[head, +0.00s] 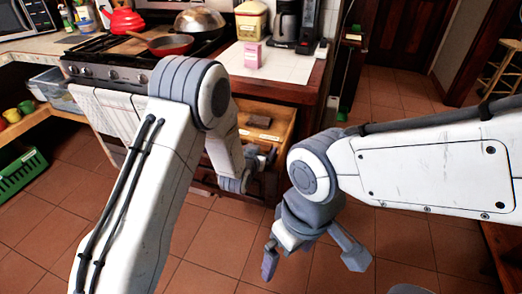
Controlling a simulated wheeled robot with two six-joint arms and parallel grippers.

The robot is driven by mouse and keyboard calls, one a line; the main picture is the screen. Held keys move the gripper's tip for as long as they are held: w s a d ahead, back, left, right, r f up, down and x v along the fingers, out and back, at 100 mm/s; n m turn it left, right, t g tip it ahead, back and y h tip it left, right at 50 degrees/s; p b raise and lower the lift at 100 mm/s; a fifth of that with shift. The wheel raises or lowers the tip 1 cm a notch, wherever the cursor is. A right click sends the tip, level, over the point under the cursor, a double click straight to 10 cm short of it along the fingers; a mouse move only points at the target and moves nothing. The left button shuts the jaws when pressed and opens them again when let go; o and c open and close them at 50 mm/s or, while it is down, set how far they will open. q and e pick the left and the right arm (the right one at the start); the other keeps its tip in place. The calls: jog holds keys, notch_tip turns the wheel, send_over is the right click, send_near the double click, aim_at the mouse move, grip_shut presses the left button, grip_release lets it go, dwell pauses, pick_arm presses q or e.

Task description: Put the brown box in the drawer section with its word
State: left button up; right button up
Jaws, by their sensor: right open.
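The drawer (283,112) is pulled open below the counter, with a light wood inside. A small dark brown block (260,120), which looks like the brown box, lies in its back part. Section words cannot be read from here. My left gripper (256,170) is at the drawer's front, low and near its front edge. My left arm hides part of the drawer, and I cannot tell whether this gripper holds the drawer front. My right gripper (313,258) is open and empty, pointing down over the floor in front of the drawer, apart from it.
A pink box (253,54) stands on the white-tiled counter (285,66), near a coffee maker (287,24) and a yellow canister (251,20). A stove with a red pan (168,44) is to the left. A green crate (21,172) is at far left. Tiled floor at right is partly clear.

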pick_arm(q)
jog(key=shift+o, duration=0.2)
jog(key=shift+s+f, duration=0.25)
jog(key=shift+f, duration=0.25)
jog(key=shift+r+p, duration=0.5)
jog(key=shift+p, duration=0.05)
jog(key=v, duration=1.2)
jog(key=shift+w+r, duration=0.15)
jog(key=shift+r, duration=0.25)
jog(key=x, duration=1.2)
jog(key=shift+f, duration=0.4)
jog(key=shift+f+b, duration=0.3)
jog(key=shift+b, duration=0.25)
